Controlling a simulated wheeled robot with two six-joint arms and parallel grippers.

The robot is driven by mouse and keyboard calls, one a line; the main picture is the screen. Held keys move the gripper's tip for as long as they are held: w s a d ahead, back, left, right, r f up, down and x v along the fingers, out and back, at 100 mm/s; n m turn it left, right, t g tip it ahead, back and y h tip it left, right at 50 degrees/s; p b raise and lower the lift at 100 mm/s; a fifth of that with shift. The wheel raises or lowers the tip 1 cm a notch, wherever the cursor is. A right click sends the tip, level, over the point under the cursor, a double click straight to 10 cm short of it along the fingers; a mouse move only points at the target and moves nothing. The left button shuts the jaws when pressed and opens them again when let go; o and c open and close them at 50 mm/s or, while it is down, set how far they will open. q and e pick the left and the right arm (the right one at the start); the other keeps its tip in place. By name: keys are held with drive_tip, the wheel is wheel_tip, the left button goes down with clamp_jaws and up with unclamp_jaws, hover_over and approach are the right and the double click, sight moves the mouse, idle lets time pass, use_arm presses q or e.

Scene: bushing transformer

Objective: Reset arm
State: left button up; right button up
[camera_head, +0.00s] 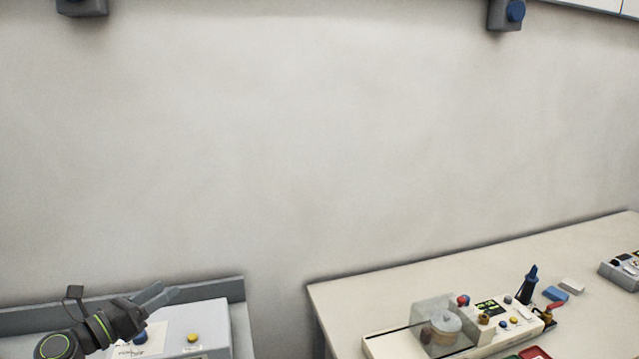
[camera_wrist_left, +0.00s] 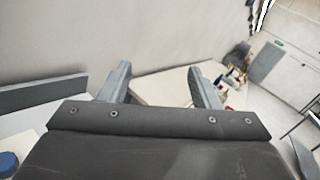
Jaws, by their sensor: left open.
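My left gripper (camera_head: 157,294) is at the lower left of the head view, its arm coming in from the left. It is held in front of a grey box with a yellow button (camera_head: 193,338) and a blue button. In the left wrist view the two fingers of my left gripper (camera_wrist_left: 163,88) stand wide apart with nothing between them. The white table top shows beyond the fingers. My right gripper is in neither view.
A white table (camera_head: 380,290) at the right carries a cream device (camera_head: 400,345) with a clear cover, a dark blue-topped tool (camera_head: 528,285) and a blue block (camera_head: 555,293). A gap separates it from the grey-edged bench (camera_head: 237,290). A bare wall stands behind.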

use_arm(q)
drive_tip(key=s+a+f+n+y, duration=0.3)
drive_tip(key=s+f+n+y, duration=0.4)
drive_tip(key=n, duration=0.8)
drive_tip(key=s+a+f+n+y, duration=0.2)
drive_tip(key=s+f+n+y, duration=0.3)
drive_tip(key=s+n+y, duration=0.75)
drive_tip(key=s+d+f+n+g+h, duration=0.35)
drive_tip(key=s+f+n+g, duration=0.2)
drive_tip(key=s, duration=0.45)
drive_tip(key=s+d+f+n+g+h, duration=0.3)
drive_tip(key=s+d+f+n+g, duration=0.3)
drive_tip(key=s, duration=0.4)
wheel_tip(320, 180, down, 29)
drive_tip(key=a+g+b, duration=0.2)
drive_tip(key=a+b, duration=0.1)
drive_tip(key=b, duration=0.4)
drive_tip(key=s+d+f+b, duration=0.1)
drive_tip(key=s+f+b, duration=0.2)
drive_tip(key=s+f, duration=0.5)
drive_tip(key=s+f+h+b, duration=0.1)
drive_tip(key=s+f+b, duration=0.2)
drive_tip(key=s+f, duration=0.4)
wheel_tip(320, 180, down, 9)
drive_tip(key=shift+s+d+r+n+g+b, duration=0.1)
drive_tip(key=shift+s+d+n+g+b, duration=0.2)
drive_tip(key=shift+s+d+n+g, duration=0.1)
drive_tip(key=shift+c, duration=0.5)
